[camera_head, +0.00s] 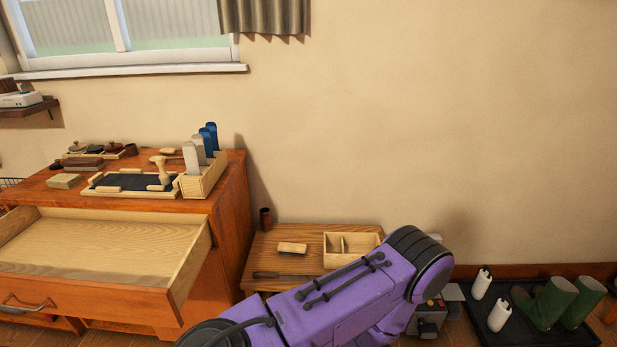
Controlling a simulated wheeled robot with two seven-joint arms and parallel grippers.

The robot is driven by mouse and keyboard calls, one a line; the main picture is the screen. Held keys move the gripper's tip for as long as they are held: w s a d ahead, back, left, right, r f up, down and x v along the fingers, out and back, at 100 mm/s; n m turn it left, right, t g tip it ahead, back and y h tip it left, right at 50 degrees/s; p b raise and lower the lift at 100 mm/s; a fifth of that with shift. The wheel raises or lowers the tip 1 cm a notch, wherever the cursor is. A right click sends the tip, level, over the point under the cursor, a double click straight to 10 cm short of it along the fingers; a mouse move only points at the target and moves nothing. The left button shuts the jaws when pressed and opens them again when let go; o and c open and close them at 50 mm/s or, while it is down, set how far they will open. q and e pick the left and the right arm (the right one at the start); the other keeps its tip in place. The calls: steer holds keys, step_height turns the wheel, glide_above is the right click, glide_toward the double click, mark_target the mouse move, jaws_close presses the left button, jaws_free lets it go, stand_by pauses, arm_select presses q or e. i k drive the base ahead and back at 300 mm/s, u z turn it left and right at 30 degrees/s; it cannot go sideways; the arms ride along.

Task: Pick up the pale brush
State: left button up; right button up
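A pale brush (292,248) with a light wooden back and a darker lower edge lies on the low wooden table (262,262), left of a divided box. Another pale wooden piece with an upright handle, perhaps a brush (160,172), stands at a dark-lined tray on the dresser. A purple arm of mine crosses the bottom of the head view and covers the front right of the low table. No gripper fingers show in this view, so I cannot see what either gripper holds.
The dresser (232,205) has its drawer (90,250) pulled open, empty where visible. Green boots (550,303) and white bottles stand on a black tray at right.

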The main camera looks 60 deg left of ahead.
mark_target(283, 248)
steer(key=u, duration=0.3)
steer(key=i, duration=0.9)
steer(key=u, duration=1.3)
steer(key=i, duration=0.75)
steer(key=u, duration=0.7)
